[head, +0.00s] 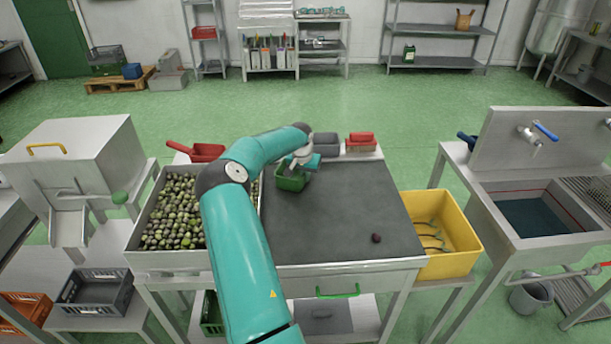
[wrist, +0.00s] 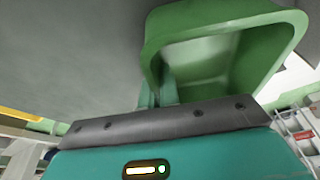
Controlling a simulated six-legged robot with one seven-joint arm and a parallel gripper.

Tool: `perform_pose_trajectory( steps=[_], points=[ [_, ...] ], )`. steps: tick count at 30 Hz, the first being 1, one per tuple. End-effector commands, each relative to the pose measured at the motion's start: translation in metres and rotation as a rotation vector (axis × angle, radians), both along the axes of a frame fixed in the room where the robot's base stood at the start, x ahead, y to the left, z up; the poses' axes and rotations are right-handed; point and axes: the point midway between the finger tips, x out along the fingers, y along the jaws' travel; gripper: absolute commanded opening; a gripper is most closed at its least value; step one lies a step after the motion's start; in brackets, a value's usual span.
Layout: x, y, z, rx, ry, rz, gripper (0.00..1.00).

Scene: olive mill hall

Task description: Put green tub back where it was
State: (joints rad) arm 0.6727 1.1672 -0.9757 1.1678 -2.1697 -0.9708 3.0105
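The green tub (head: 291,181) is at the back left of the dark grey worktop (head: 340,225), close to the olive tray. It is open at the top and looks empty in the wrist view (wrist: 265,60). My gripper (head: 299,168) is at the tub's wall, and in the wrist view its fingers (wrist: 158,96) are closed on the near wall. I cannot tell whether the tub's base touches the worktop. My arm hides part of the worktop's left side.
A tray of olives (head: 172,212) stands left of the worktop. A grey tub (head: 325,144) and a red tub (head: 360,142) stand behind it, with a red scoop (head: 205,152). A yellow crate (head: 468,255) is at right. One dark olive (head: 376,238) lies on the otherwise clear worktop.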

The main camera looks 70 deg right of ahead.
Motion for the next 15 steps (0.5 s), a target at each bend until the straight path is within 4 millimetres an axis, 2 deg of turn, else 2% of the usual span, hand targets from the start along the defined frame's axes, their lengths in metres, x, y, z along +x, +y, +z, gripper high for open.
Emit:
perform_pose_trajectory(
  steps=[5,6,8,9,15],
  points=[
    [0.0000,0.0001,-0.0032,0.000,0.000,0.000,0.00],
    [0.0001,0.0001,-0.0026,0.000,-0.001,0.000,0.11],
    [0.0001,0.0001,-0.0026,0.000,0.000,0.000,0.23],
    [0.0000,0.0001,-0.0025,0.000,0.000,0.000,0.25],
    [0.0000,0.0002,-0.0026,0.000,0.000,0.000,0.25]
  ],
)
